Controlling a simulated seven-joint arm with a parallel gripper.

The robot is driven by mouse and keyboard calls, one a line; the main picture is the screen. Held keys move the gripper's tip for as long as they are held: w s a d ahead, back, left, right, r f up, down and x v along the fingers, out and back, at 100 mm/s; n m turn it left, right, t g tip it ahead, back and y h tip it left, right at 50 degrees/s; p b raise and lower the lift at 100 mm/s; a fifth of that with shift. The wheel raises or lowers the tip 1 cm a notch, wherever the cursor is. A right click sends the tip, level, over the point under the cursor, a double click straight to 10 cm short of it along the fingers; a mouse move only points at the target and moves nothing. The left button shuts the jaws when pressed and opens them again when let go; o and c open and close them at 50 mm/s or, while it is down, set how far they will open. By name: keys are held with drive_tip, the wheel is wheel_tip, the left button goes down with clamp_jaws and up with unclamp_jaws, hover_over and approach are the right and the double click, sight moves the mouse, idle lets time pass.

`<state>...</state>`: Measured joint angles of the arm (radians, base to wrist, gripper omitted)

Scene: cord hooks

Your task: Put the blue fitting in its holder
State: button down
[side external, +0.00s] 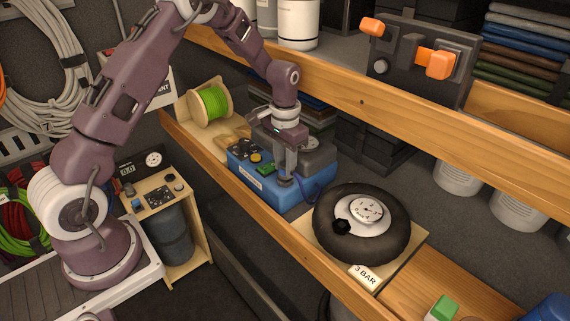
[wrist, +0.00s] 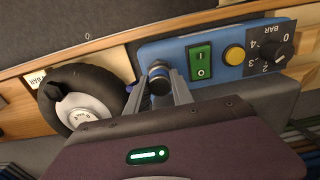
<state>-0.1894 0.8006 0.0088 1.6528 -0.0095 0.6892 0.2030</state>
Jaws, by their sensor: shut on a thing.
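My gripper (side external: 285,176) is over the right end of the blue compressor box (side external: 262,182). In the wrist view my gripper (wrist: 161,88) is shut on a small round fitting (wrist: 159,76), dark with a bluish tint. The fitting is between the fingertips, right beside the blue panel's left end. I cannot make out the holder, nor whether the fitting touches the panel.
The black tyre (side external: 327,237) with a round gauge (side external: 367,209) lies on a board marked 3 BAR, right of the box. The panel has a green switch (wrist: 200,63), yellow button (wrist: 234,54) and black dial (wrist: 277,53). A wooden shelf edge (side external: 361,102) runs above.

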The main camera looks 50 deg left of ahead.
drive_tip(key=shift+f, duration=0.6)
idle(0.5)
drive_tip(key=c, duration=1)
unclamp_jaws()
drive_tip(key=shift+c, duration=0.2)
wheel_tip(320, 180, up, 7)
drive_tip(key=shift+r, duration=0.1)
